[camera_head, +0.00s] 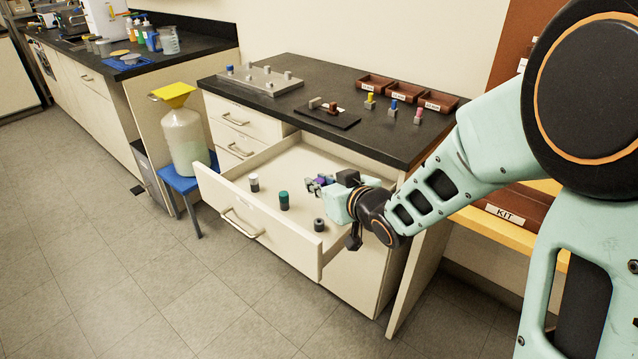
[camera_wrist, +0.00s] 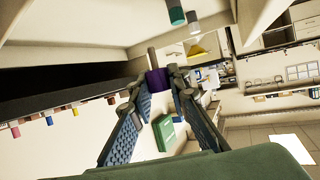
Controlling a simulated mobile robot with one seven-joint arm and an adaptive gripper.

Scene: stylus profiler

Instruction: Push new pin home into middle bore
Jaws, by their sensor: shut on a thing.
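My gripper (camera_head: 318,184) is over the open drawer (camera_head: 265,172), pointing left in the head view. It is shut on a pin with a purple collar (camera_wrist: 158,82), whose grey shank sticks out past the fingertips in the wrist view. The purple also shows small between the fingers (camera_wrist: 155,95). A grey metal block (camera_head: 258,86) sits at the back left of the black bench top, with a blue-topped pin (camera_head: 230,69) and several grey knobs on it. I cannot make out a middle bore.
The drawer holds a white-topped pin (camera_head: 254,182), a green pin (camera_head: 284,200) and a dark ring-like piece (camera_head: 319,225). On the bench are a black plate (camera_head: 330,117), yellow (camera_head: 370,101), blue (camera_head: 392,107) and pink (camera_head: 418,116) pins, and brown trays (camera_head: 405,92).

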